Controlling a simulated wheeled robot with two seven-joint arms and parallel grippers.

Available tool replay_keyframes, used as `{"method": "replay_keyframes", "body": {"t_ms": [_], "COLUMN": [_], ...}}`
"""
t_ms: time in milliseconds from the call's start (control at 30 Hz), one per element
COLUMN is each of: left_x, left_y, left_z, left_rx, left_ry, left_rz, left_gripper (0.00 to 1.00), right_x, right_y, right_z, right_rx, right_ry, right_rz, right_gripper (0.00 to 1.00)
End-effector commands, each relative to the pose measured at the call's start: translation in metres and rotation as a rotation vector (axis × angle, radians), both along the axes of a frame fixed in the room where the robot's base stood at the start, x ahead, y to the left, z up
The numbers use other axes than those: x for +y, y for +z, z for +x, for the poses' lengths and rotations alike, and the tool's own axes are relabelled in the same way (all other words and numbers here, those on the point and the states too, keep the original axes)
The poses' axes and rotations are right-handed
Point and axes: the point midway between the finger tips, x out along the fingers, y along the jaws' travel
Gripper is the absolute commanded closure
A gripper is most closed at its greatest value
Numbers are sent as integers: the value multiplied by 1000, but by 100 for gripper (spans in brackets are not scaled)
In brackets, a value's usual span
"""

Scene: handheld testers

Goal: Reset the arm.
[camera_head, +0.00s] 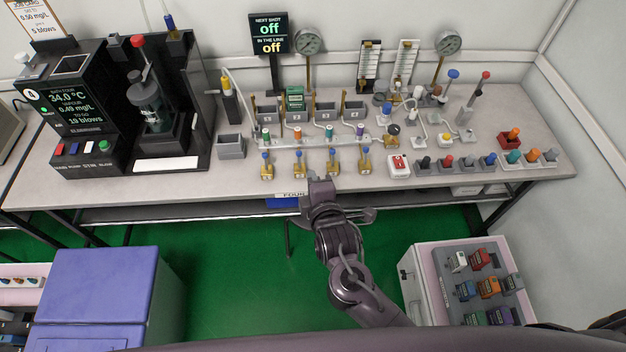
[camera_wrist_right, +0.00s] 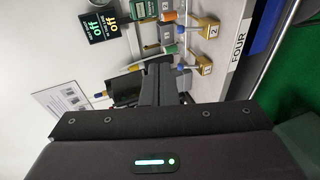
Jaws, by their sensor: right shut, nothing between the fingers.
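My right arm comes up from the bottom right in the head view. Its gripper (camera_head: 318,187) is in front of the bench's front edge, near the label "FOUR", and holds nothing. In the right wrist view the shut fingers (camera_wrist_right: 158,82) point toward the bench, with brass valves (camera_wrist_right: 203,65) beyond them. The gripper looks apart from the bench things, though the exact gap to the bench edge cannot be told. My left gripper does not show in either view.
The bench (camera_head: 225,181) carries a black tester (camera_head: 80,110), a row of brass valves (camera_head: 298,165), a red-button box (camera_head: 398,166), and dial gauges (camera_head: 310,42). A blue-topped cabinet (camera_head: 95,285) and a tester cart (camera_head: 430,285) stand on either side.

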Motion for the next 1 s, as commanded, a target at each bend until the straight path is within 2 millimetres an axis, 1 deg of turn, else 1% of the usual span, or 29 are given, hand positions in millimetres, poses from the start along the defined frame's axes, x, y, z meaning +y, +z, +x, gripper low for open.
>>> {"method": "replay_keyframes", "body": {"t_ms": [67,433,500,567,667,700,767,800,867,900,967,1000], "left_x": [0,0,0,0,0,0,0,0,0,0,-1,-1], "left_y": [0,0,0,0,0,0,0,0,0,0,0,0], "left_z": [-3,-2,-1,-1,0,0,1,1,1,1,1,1], "left_rx": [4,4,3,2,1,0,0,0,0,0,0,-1], "left_ry": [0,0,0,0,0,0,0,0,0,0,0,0], "left_rz": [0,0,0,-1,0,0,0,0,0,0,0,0], "left_gripper": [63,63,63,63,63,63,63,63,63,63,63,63], "right_x": [0,0,-1,-4,-15,-23,-36,-45,-61,-72,-88,-99], "right_y": [0,0,-5,-19,-62,-87,-128,-156,-196,-221,-258,-281], "right_z": [0,0,0,-1,-7,-11,-22,-32,-49,-62,-85,-102], "right_rx": [1,1,10,33,113,158,237,293,375,428,508,560], "right_ry": [0,0,-4,-12,-46,-71,-116,-150,-211,-253,-325,-377], "right_rz": [0,1,5,15,58,86,134,168,225,261,315,353], "right_gripper": [100,100,100,100,100,100,100,100,100,100,100,100]}}
